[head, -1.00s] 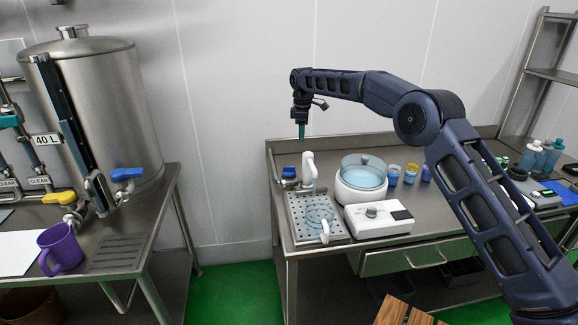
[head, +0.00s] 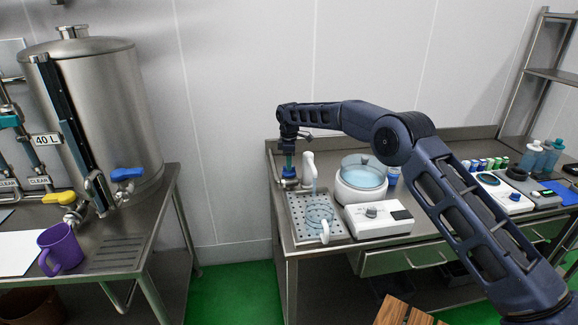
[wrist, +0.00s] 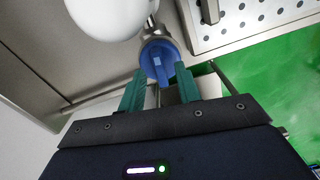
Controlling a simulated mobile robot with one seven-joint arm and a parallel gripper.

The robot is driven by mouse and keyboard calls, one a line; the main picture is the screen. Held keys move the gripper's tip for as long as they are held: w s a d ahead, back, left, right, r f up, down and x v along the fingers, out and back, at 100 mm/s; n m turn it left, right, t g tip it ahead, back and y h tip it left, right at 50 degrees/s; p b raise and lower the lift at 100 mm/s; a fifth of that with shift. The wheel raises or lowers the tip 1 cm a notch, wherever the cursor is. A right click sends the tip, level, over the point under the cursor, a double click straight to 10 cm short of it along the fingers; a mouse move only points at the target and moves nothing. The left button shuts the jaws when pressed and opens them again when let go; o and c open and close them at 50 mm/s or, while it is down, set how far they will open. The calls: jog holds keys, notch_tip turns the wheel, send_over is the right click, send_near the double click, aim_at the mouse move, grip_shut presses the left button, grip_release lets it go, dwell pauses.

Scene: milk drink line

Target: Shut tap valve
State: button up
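The tap valve is a blue knob (head: 289,173) on a metal fitting at the left back of the right-hand bench, beside a white tap (head: 308,166). My gripper (head: 288,164) is right above the knob, pointing down. In the wrist view, the blue knob (wrist: 158,60) with its raised ridge lies between and just beyond the tips of my two green fingers (wrist: 160,74). The fingers are apart, and I see a gap on either side of the ridge. Whether they touch the knob's rim is unclear.
A white round vessel (head: 361,190) and a white box with a dial (head: 378,219) stand further right. A tank (head: 110,100) with blue and yellow levers is on the left bench.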

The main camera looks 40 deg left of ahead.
jog(key=shift+f, duration=0.8)
grip_shut()
